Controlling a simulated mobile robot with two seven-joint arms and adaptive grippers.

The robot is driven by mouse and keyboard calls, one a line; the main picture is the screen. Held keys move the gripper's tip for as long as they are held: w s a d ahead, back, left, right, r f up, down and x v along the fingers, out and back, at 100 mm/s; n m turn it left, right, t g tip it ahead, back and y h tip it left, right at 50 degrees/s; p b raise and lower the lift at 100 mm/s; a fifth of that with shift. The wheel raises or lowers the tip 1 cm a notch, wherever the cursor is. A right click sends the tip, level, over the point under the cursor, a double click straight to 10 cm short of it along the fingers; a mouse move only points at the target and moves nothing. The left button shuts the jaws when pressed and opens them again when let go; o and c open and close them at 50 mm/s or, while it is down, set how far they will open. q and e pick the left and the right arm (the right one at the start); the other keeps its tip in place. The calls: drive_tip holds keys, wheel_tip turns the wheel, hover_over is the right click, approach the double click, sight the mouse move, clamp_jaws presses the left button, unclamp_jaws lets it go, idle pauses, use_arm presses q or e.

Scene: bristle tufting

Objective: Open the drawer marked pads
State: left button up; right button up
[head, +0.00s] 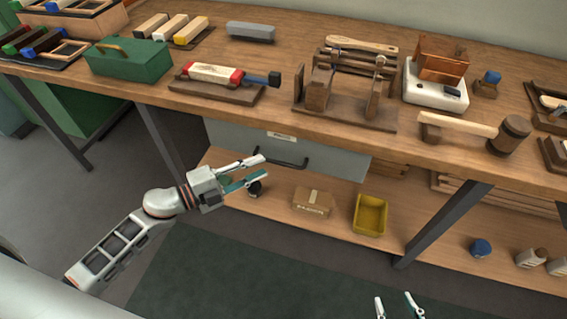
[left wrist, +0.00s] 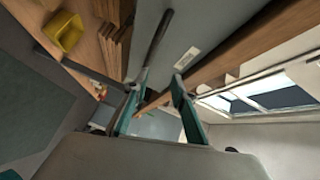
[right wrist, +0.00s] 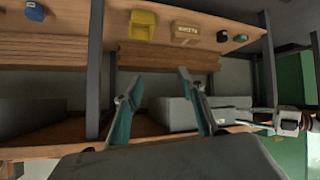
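The grey drawer (head: 335,158) hangs under the bench top and looks closed. Its front carries a small pale label (head: 281,135), too small to read, and a dark bar handle (head: 290,164). My left gripper (head: 265,166) is open at the left end of the handle. In the left wrist view the handle (left wrist: 160,35) runs up from near the fingertips (left wrist: 160,78); I cannot tell whether it lies between them. The label (left wrist: 186,57) is beside it. My right gripper (head: 396,298) is open and empty, low and away from the drawer; its fingers also show in the right wrist view (right wrist: 158,73).
The lower shelf holds a cardboard box (head: 313,202), a yellow bin (head: 370,215) and a blue round item (head: 481,248). A dark bench leg (head: 440,228) stands right of the drawer. Tools and a green box (head: 128,60) cover the bench top. The floor in front is clear.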

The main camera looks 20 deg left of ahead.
sight(280, 162)
use_arm(q)
drive_tip(key=w+d+f, duration=0.1)
drive_tip(key=w, duration=0.1)
drive_tip(key=w+d+f+m+g+b, duration=0.1)
drive_tip(key=w+d, duration=0.1)
drive_tip(key=w+d+f+m, duration=0.1)
drive_tip(key=w+d, duration=0.1)
drive_tip(key=shift+d+f+g, duration=0.15)
drive_tip(key=shift+g, duration=0.15)
clamp_jaws()
